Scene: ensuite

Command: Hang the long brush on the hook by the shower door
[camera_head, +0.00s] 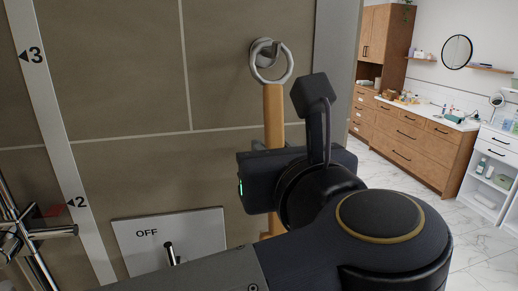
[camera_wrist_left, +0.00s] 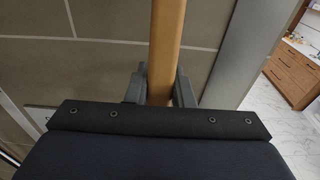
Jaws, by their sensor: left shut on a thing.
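The long brush has a light wooden handle (camera_head: 273,112) that hangs upright against the tiled wall, with a metal ring (camera_head: 289,72) at its top. The metal hook (camera_head: 264,48) sticks out of the wall at the ring's upper part. The ring overlaps the hook in the picture; I cannot tell for sure whether it is seated over it. My left gripper (camera_head: 266,147) is shut on the handle below the ring. In the left wrist view the handle (camera_wrist_left: 167,40) passes between both fingers. The brush head is hidden behind my arm. My right gripper is out of view.
A grey vertical door-frame strip (camera_head: 334,55) stands just right of the brush. An OFF panel (camera_head: 190,232) and chrome shower fittings (camera_head: 30,232) are at lower left. A wooden vanity (camera_head: 415,140) and a white shelf unit (camera_head: 490,175) stand far off at right, with open floor before them.

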